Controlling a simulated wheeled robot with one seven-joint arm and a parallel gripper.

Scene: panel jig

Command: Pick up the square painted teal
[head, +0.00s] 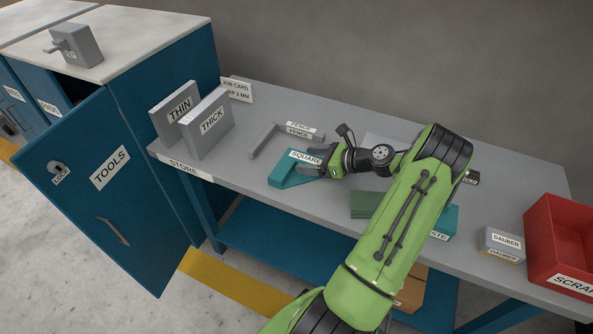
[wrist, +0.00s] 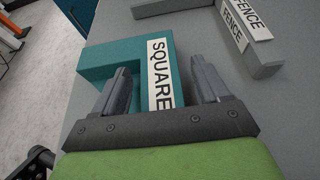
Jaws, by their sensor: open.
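The teal square (head: 281,178) lies on the grey bench top, an angled piece with a white label reading SQUARE. My gripper (head: 311,163) is at its right-hand, labelled arm. In the wrist view, the teal square (wrist: 122,56) has its labelled arm between my two fingers. My gripper (wrist: 161,84) is open, with one finger on each side of that arm and a visible gap at the right finger. Part of the square is hidden behind the fingers and palm. I cannot tell whether the left finger touches it.
A grey angled fence (head: 264,139) lies just behind the square; it also shows in the wrist view (wrist: 263,69). THIN (head: 171,122) and THICK (head: 208,126) panels stand at the left. A red scrap bin (head: 537,236) and dauber box (head: 499,244) are at the right. The TOOLS cabinet door (head: 105,190) hangs open.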

